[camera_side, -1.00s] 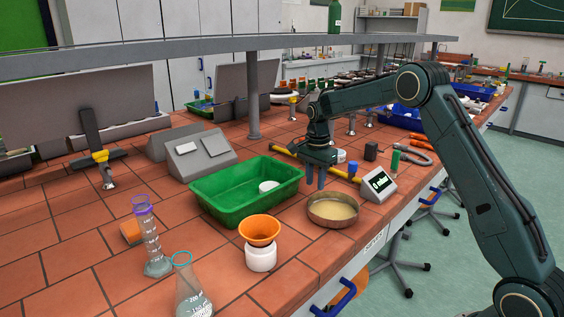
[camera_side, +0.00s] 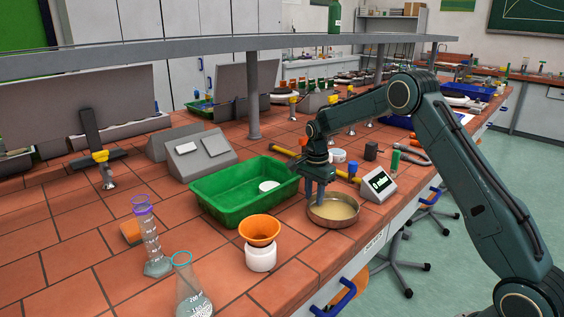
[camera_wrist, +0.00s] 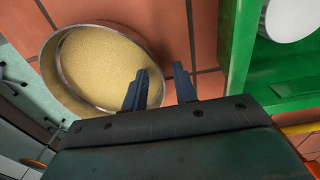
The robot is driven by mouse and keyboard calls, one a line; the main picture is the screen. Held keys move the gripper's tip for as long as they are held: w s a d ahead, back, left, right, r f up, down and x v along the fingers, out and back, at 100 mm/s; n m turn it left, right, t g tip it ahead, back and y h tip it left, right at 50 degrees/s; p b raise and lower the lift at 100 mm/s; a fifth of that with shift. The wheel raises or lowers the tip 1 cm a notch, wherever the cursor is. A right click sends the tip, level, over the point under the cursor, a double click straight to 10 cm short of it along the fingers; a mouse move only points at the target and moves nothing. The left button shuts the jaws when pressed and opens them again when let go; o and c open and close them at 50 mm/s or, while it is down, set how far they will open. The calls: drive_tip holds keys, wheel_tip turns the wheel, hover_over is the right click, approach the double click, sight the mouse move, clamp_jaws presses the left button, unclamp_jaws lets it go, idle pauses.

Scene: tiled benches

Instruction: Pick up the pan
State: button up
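The pan (camera_side: 341,211) is a round, shallow metal dish with a yellowish inside, standing on the tiled bench near its front edge. It also shows in the wrist view (camera_wrist: 80,50). My gripper (camera_side: 314,198) points down at the pan's left rim. I cannot tell whether a finger touches the rim.
A green tray (camera_side: 228,210) with a white round item in it stands close to the left of my gripper. A scale with a lit display (camera_side: 378,187) is right behind the pan. An orange funnel (camera_side: 259,230) sits on a white jar in front. Glassware stands at left.

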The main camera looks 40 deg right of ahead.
clamp_jaws()
idle(1.3)
